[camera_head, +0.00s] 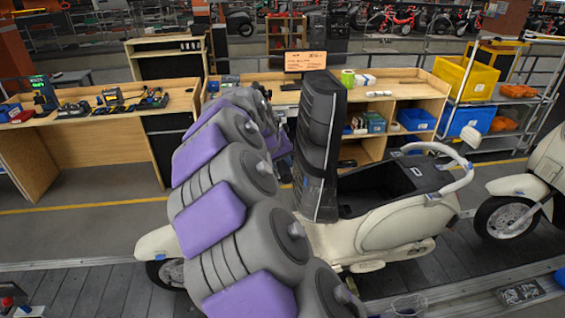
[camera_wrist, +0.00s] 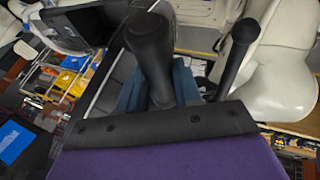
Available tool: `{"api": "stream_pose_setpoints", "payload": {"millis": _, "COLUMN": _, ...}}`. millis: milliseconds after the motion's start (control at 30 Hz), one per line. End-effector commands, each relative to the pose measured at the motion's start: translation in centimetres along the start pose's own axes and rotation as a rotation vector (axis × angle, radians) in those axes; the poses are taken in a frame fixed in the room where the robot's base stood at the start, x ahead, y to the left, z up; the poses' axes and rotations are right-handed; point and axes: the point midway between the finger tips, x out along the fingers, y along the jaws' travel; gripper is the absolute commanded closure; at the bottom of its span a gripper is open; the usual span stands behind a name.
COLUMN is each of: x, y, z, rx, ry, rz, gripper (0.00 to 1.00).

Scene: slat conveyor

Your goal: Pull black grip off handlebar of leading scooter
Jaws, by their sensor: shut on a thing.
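In the wrist view a thick black grip (camera_wrist: 151,58) stands up at centre, with dark blue jaw-like surfaces on both sides of its lower part. My gripper (camera_wrist: 156,92) is shut on this grip. I cannot tell whether the grip still sits on the handlebar. In the head view the cream scooter (camera_head: 400,222) stands on the conveyor.
In the wrist view a slim black lever-like piece (camera_wrist: 238,58) stands right of the grip, near cream bodywork (camera_wrist: 285,60). A second scooter (camera_head: 520,200) stands at the right. Behind are a wooden workbench (camera_head: 100,130) and a yellow bin (camera_head: 466,76).

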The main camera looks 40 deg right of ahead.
Motion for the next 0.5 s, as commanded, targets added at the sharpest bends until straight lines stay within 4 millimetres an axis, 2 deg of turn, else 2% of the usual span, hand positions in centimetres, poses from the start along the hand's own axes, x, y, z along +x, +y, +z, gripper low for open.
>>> {"api": "stream_pose_setpoints", "payload": {"millis": 33, "x": 0.06, "y": -0.02, "z": 0.10, "rx": 0.000, "ry": -0.005, "rz": -0.001, "gripper": 0.86}}
{"api": "stream_pose_setpoints", "payload": {"millis": 100, "x": 0.13, "y": -0.02, "z": 0.06, "rx": 0.000, "ry": -0.006, "rz": -0.001, "gripper": 0.93}}
{"api": "stream_pose_setpoints", "payload": {"millis": 500, "x": 0.40, "y": 0.15, "z": 0.06, "rx": 0.000, "ry": -0.007, "rz": -0.003, "gripper": 0.94}}
